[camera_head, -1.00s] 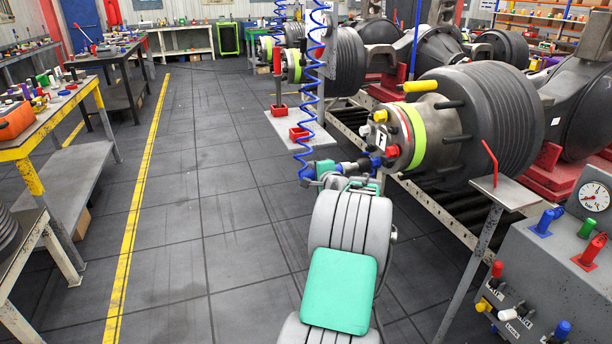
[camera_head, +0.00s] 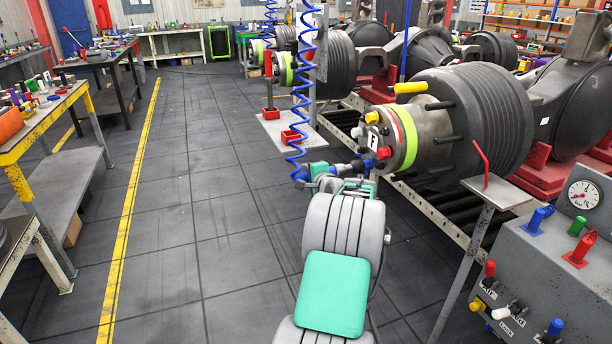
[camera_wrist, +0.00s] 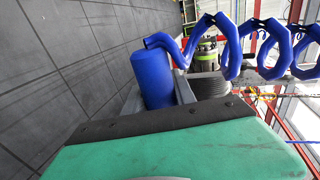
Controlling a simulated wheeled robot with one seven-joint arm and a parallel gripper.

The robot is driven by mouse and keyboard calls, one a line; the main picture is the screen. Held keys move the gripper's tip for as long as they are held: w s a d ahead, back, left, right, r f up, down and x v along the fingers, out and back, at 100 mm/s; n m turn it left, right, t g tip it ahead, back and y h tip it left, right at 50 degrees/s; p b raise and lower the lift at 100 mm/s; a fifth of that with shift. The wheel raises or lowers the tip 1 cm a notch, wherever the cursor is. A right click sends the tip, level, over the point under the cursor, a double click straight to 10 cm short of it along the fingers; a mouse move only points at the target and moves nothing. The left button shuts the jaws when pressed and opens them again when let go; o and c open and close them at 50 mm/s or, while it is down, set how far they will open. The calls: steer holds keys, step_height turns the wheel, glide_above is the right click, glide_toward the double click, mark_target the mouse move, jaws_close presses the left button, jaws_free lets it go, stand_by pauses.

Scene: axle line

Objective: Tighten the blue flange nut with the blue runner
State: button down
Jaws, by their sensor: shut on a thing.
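The blue runner (camera_head: 343,169) is a short blue tool on a coiled blue hose. My gripper (camera_head: 325,183) is shut on it, and the runner's blue body (camera_wrist: 152,78) shows upright at the jaws in the wrist view. The runner points right, toward the lower edge of the wheel hub's end face (camera_head: 384,140). Whether its tip touches the hub cannot be told.
A small grey stand (camera_head: 495,193) with a red bent rod and a grey gauge console (camera_head: 550,262) stand at right. The coiled blue hose (camera_head: 302,90) hangs above my gripper. Workbenches (camera_head: 45,125) line the left. The floor between them is clear.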

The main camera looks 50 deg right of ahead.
mark_target(298, 174)
steer(key=shift+s+d+r, duration=0.1)
steer(key=shift+d+r, duration=0.15)
steer(key=shift+s+d, duration=0.2)
steer(key=shift+d, duration=0.1)
steer(key=shift+s+d, duration=0.3)
steer(key=shift+d, duration=0.25)
steer(key=shift+s+d, duration=0.1)
steer(key=shift+d, duration=0.05)
steer(key=shift+s+d, duration=0.3)
steer(key=shift+d, duration=0.15)
stand_by(1.8)
steer(key=shift+a, duration=0.1)
steer(key=shift+w+a, duration=0.6)
steer(key=shift+a, duration=0.4)
steer(key=shift+w+a, duration=0.65)
steer(key=shift+a, duration=0.3)
steer(key=shift+w+a, duration=0.6)
steer(key=shift+a, duration=0.4)
